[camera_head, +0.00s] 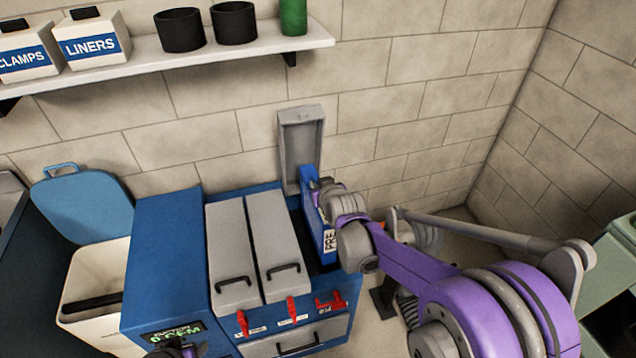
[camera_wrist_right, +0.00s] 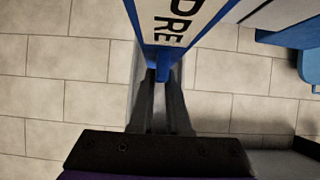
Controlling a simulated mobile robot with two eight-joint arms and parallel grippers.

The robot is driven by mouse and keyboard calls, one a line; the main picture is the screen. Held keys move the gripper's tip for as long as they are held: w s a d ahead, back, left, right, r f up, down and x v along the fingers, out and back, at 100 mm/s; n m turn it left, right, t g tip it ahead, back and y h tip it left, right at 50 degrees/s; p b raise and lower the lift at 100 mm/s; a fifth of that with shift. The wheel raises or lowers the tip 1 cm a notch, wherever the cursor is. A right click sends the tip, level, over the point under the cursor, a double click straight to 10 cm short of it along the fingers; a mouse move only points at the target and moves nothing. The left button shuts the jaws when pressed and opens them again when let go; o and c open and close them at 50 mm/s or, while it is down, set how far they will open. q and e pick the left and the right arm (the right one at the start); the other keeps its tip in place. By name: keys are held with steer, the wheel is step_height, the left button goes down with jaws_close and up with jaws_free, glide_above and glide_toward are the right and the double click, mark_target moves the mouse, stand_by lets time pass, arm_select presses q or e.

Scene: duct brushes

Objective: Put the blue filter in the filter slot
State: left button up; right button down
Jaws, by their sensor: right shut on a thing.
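The blue filter (camera_head: 311,199) has a white label reading PRE and stands roughly upright at the right end of the blue cabinet. The filter slot (camera_head: 302,238) is the dark opening there, its grey lid (camera_head: 302,146) raised against the wall. The filter is over or partly in this opening; I cannot tell how deep. My right gripper (camera_head: 322,187) is shut on the filter's upper end. In the right wrist view, the fingers (camera_wrist_right: 162,84) close on a blue tab below the label of the filter (camera_wrist_right: 180,28). Only a small part of my left arm shows at the bottom edge.
Two grey covers (camera_head: 233,250) with black handles are closed left of the slot. Red latches (camera_head: 292,309) line the cabinet front (camera_head: 165,262). A white bin (camera_head: 95,285) with a blue lid stands left. A shelf (camera_head: 190,52) with boxes and cups hangs above.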

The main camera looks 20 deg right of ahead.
steer(key=shift+f, duration=0.1)
stand_by(0.5)
steer(key=shift+f+b, duration=1.05)
steer(key=shift+f, duration=0.55)
steer(key=shift+f+b, duration=3.95)
steer(key=shift+f, duration=1.55)
arm_select(q)
steer(key=s+f+b, duration=0.3)
steer(key=f+b, duration=0.1)
steer(key=f, duration=1.2)
steer(key=shift+f+g, duration=0.2)
steer(key=shift+g, duration=0.2)
arm_select(e)
steer(key=shift+f, duration=2.95)
steer(key=c, duration=0.8)
jaws_free()
